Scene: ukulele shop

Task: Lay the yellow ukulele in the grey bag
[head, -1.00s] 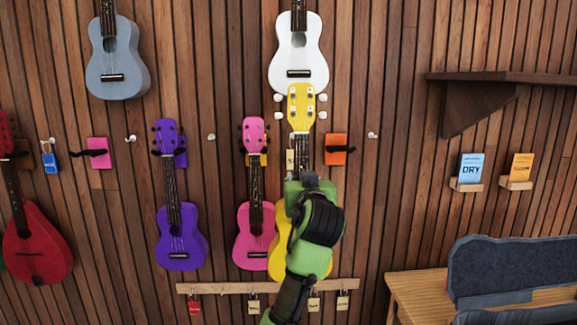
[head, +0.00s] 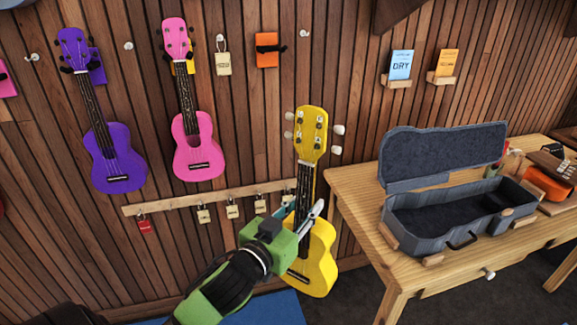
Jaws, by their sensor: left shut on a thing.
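The yellow ukulele (head: 316,262) hangs upright, slightly tilted, off the wall, with its head (head: 310,130) at the top. My left gripper (head: 303,216) is shut on it where the neck meets the body; the arm hides part of the body's left side. The grey bag (head: 421,236), a stiff case, stands open on the wooden table to the right of the ukulele. Its lid (head: 445,156) is raised at the back and its dark inside looks empty. My right gripper is not in view.
The wooden table (head: 352,190) has its near left corner close to the ukulele. Purple (head: 112,165) and pink (head: 198,158) ukuleles hang on the wall, above a rail (head: 180,202) with padlocks.

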